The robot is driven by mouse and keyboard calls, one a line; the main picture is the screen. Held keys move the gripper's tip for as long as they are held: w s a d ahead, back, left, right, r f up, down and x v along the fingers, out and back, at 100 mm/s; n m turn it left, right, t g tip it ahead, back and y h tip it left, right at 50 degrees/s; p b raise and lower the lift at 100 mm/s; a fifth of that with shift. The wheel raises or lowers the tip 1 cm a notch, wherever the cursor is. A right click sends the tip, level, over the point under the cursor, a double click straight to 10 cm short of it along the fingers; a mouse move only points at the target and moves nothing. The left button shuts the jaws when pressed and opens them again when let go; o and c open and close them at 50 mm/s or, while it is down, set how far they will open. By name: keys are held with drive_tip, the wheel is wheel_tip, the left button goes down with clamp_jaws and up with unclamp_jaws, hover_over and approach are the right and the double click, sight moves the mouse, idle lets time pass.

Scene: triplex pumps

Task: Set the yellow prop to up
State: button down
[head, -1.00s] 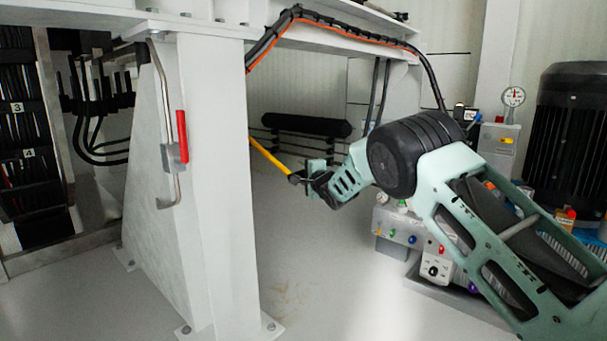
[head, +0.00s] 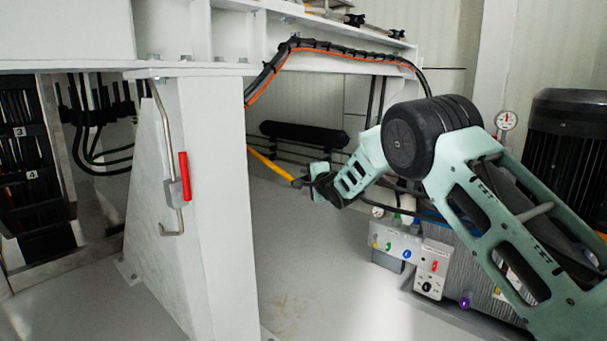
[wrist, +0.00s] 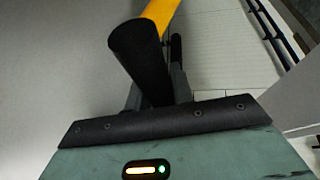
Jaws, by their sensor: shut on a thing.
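The yellow prop (head: 268,164) is a bar that comes out from behind the white support leg and slopes down to the right. Its other end is hidden behind the leg. Its black end (head: 297,183) is at my gripper (head: 312,185). In the wrist view the black end (wrist: 136,50) stands between the gripper's fingers (wrist: 155,92), with the yellow part (wrist: 161,12) beyond it. My gripper is shut on the prop's black end.
The white support leg (head: 215,200) with a red-handled metal rod (head: 184,178) stands left of my gripper. A hydraulic block with coloured knobs (head: 405,250) and a dark motor (head: 572,150) are at the right. Cables (head: 335,53) run along the beam above. The floor (head: 310,290) below is clear.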

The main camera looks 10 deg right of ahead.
wheel_tip(320, 180, up, 23)
drive_tip(key=s+d+n+g+h+p, duration=0.1)
drive_tip(key=g+p, duration=0.2)
drive_tip(key=p, duration=1.9)
drive_tip(key=shift+s+d+p, duration=0.15)
drive_tip(key=shift+s+p, duration=0.15)
drive_tip(key=shift+p, duration=0.05)
drive_tip(key=shift+w+r, duration=0.1)
drive_tip(key=shift+r, duration=0.05)
drive_tip(key=c, duration=1.2)
unclamp_jaws()
drive_tip(key=shift+f, duration=0.2)
drive_tip(key=p+v, duration=0.2)
drive_tip(key=v, duration=1.5)
drive_tip(key=shift+s+r, duration=0.25)
drive_tip(key=shift+s, duration=0.05)
